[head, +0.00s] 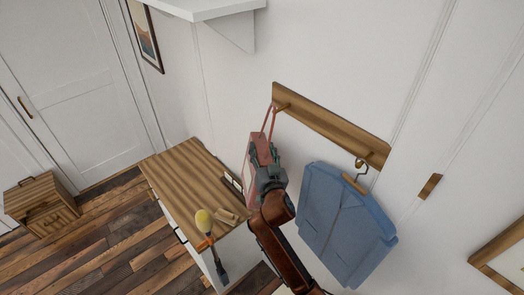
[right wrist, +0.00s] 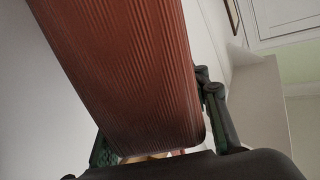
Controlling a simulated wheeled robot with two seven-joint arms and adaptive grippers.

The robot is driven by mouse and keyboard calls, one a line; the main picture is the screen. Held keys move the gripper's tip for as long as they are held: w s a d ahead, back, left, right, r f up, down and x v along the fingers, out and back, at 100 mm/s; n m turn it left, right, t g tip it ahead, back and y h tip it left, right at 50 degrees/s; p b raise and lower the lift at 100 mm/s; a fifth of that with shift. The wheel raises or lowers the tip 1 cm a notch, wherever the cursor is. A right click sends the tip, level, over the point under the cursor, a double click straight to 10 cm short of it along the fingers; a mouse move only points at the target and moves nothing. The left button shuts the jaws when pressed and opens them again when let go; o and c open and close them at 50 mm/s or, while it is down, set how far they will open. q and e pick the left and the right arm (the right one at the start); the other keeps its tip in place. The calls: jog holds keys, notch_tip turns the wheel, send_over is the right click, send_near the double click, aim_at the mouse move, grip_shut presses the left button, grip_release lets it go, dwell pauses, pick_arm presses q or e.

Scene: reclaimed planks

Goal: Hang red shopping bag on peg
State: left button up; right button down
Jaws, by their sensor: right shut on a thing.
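The red shopping bag (head: 263,150) is upright in front of the wall, with its handles reaching up to the left end of the wooden peg rail (head: 325,122). The left peg (head: 283,106) is beside the top of the handles; I cannot tell whether they are around it. My right gripper (head: 268,172) is shut on the bag and partly hides it. In the right wrist view the bag's ribbed red side (right wrist: 125,75) lies between the fingers (right wrist: 160,140). My left gripper is not in view.
A blue garment (head: 342,215) hangs on a hook from the rail's right part. A wooden-topped dresser (head: 185,170) stands left of the bag, with a yellow-headed object (head: 204,221) at its front. A white shelf (head: 215,8) juts out above. A small wooden cabinet (head: 40,205) stands by the door.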

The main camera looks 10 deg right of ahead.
jog(key=shift+w+d, duration=0.5)
jog(key=shift+d, duration=0.4)
jog(key=shift+w+d+f, duration=0.3)
jog(key=shift+d+f, duration=0.1)
jog(key=shift+f, duration=0.05)
jog(key=c, duration=1)
grip_release()
jog(key=shift+f, duration=0.1)
jog(key=shift+c, duration=0.2)
jog(key=shift+f, duration=0.1)
